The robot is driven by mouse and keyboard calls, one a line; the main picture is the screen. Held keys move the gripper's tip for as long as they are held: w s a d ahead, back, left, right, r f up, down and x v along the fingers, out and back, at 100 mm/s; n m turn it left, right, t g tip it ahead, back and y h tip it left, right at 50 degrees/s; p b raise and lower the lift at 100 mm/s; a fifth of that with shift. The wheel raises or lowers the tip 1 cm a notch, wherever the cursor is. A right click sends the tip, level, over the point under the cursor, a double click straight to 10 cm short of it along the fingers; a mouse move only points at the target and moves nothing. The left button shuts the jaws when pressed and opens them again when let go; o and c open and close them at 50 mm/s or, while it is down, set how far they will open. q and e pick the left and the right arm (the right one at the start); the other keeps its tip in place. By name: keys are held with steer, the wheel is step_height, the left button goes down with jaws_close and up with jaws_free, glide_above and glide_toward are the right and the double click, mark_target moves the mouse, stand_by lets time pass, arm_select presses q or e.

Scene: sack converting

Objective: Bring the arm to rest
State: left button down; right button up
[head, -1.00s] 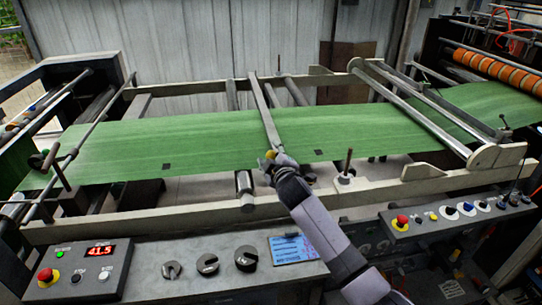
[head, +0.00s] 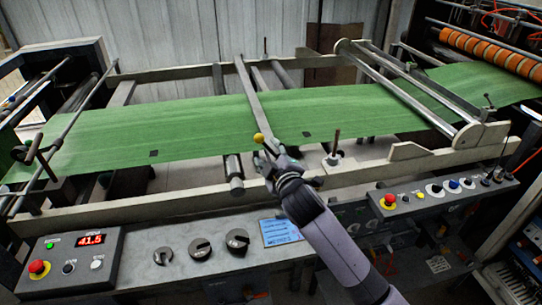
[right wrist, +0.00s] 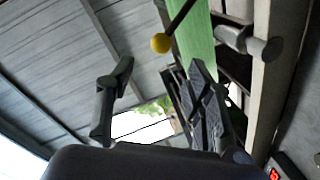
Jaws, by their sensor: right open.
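My right arm (head: 335,240) reaches up from the bottom of the head view. Its gripper (head: 266,153) is just below a yellow ball knob (head: 258,138) at the near end of a bar lying across the green web (head: 200,127). In the right wrist view the two fingers of the gripper (right wrist: 160,68) are spread wide with nothing between them. The yellow knob (right wrist: 161,43) shows beyond the fingertips, apart from them. My left gripper is not in view.
The machine's near rail (head: 110,210) runs under the gripper. A control panel with a red display (head: 91,239) and dark knobs (head: 199,248) is in front of it, and another button panel (head: 440,193) stands at right. A short roller end (head: 235,180) sticks out left of the gripper.

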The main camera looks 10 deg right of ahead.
steer(key=shift+s, duration=0.35)
steer(key=s+d+f+m+g+h, duration=0.1)
steer(key=s+d+f+m+g, duration=0.15)
steer(key=s+f, duration=0.5)
steer(key=s+d+f+m+g, duration=0.2)
steer(key=s+f+m+g, duration=0.2)
steer(key=s+f, duration=0.4)
steer(key=s+d+f+m+g, duration=0.2)
steer(key=s+f+g, duration=0.1)
steer(key=s, duration=0.9)
steer(key=s+d+f+m+g, duration=0.2)
steer(key=s+f+g, duration=0.1)
steer(key=s, duration=0.9)
step_height(320, 180, down, 25)
steer(key=s+g, duration=0.1)
steer(key=s+d+f+g, duration=0.1)
steer(key=s+d+f, duration=0.2)
steer(key=s+f, duration=1.3)
steer(key=shift+s+f+h, duration=0.3)
steer(key=shift+s, duration=0.35)
